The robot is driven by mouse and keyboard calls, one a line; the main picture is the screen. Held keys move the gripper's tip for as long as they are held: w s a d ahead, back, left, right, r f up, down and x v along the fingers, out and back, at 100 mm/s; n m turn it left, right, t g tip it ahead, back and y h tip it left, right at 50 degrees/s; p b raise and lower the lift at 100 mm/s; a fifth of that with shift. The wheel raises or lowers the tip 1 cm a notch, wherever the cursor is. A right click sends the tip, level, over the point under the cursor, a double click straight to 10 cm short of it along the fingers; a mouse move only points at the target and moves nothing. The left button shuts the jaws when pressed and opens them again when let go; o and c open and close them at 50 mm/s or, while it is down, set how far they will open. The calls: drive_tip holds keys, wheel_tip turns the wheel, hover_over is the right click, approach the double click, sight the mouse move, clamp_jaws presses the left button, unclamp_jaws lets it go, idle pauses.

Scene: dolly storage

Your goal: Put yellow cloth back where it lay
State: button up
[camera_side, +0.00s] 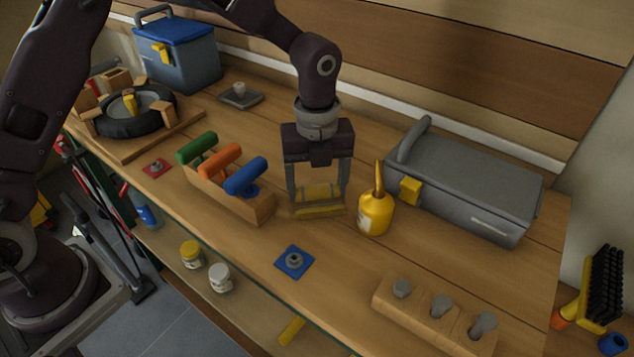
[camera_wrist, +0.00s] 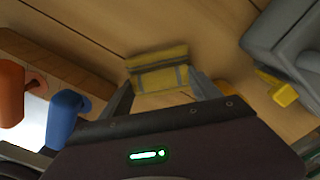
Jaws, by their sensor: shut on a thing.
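The yellow cloth (camera_side: 318,191) is a folded piece between the two fingers of my gripper (camera_side: 318,200). My gripper is shut on it and points down, low over the middle of the workbench. A yellow strip shows just below the fingertips, at the bench top; I cannot tell whether the cloth rests there or hangs slightly above. In the wrist view the cloth (camera_wrist: 158,70) lies across the fingertips of my gripper (camera_wrist: 160,88), with greyish bands on it.
A yellow oil bottle (camera_side: 375,215) and grey toolbox (camera_side: 465,185) stand close on the right. A wooden rack (camera_side: 230,195) with green, orange and blue handles is on the left. A blue square plate (camera_side: 294,262) and wooden block with grey pegs (camera_side: 435,315) are nearer the front.

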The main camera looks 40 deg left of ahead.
sight(317, 187)
drive_tip(key=o, duration=1.5)
wheel_tip(317, 187, up, 12)
drive_tip(key=s+a+r+n+t, duration=0.3)
drive_tip(key=s+a+r+n, duration=0.4)
drive_tip(key=s+r+n, duration=0.3)
drive_tip(key=s+a+f+n+t, duration=0.1)
drive_tip(key=s+n, duration=0.4)
drive_tip(key=s+a+f+n, duration=0.1)
drive_tip(key=s+a+n, duration=0.1)
drive_tip(key=s+n, duration=0.3)
drive_tip(key=s+a+f+n+t, duration=0.1)
drive_tip(key=s+a+n, duration=0.1)
drive_tip(key=s+n, duration=0.3)
drive_tip(key=shift+s+a+f+n+t, duration=0.1)
drive_tip(key=shift+a+n+t, duration=0.05)
drive_tip(key=shift+n, duration=0.35)
drive_tip(key=shift+s+a+f+n+t, duration=0.1)
drive_tip(key=shift+n+t, duration=0.05)
drive_tip(key=shift+n, duration=0.35)
